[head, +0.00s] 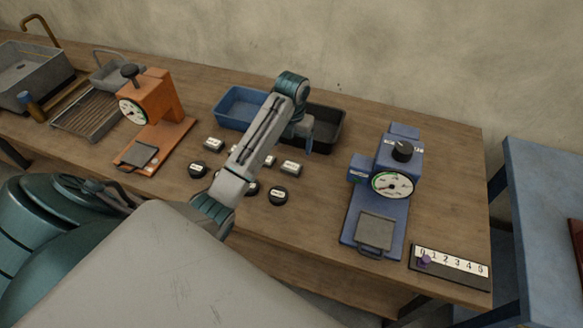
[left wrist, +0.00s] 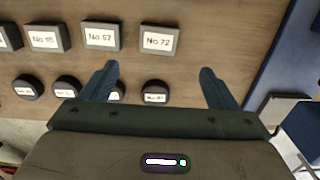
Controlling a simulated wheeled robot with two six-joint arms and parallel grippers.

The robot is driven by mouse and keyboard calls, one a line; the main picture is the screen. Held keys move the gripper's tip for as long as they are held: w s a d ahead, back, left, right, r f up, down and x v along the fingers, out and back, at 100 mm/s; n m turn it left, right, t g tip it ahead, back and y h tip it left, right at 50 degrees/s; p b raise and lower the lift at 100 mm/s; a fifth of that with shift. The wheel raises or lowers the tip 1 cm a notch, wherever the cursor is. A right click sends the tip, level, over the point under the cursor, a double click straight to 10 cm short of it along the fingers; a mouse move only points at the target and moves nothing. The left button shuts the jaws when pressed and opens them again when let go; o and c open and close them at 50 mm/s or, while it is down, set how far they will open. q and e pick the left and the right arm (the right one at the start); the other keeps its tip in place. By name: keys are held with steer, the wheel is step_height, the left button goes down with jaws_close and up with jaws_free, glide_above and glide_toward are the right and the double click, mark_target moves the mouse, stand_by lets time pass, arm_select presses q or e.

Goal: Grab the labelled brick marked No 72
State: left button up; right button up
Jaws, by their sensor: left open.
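The brick marked No 72 (left wrist: 159,41) is a grey block with a white label. It lies flat on the table at the right end of a row of similar bricks, and in the head view it appears to be the rightmost brick (head: 291,168), its label too small to read there. My left gripper (left wrist: 158,69) is open and empty. Its fingers point towards the row, with No 72 roughly centred ahead of the gap. In the head view the left gripper (head: 309,143) hangs above the table near that brick. My right gripper is not in view.
A brick marked No 57 (left wrist: 101,37) stands left of No 72. Round black labelled pucks (head: 278,196) form a nearer row. A blue tray (head: 232,119) and black tray (head: 326,140) lie behind. A blue dial device (head: 392,185) stands right, an orange one (head: 150,97) left.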

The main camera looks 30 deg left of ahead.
arm_select(q)
steer(key=b, duration=0.5)
glide_above(292, 166)
step_height(292, 166, down, 5)
steer(key=shift+f, duration=0.2)
steer(key=shift+f+p, duration=0.35)
steer(key=shift+f, duration=0.1)
step_height(292, 166, down, 4)
steer(key=shift+a+r+p, duration=0.1)
steer(key=shift+r+p, duration=0.15)
steer(key=shift+p, duration=0.35)
steer(key=shift+f, duration=0.35)
steer(key=c, duration=1.1)
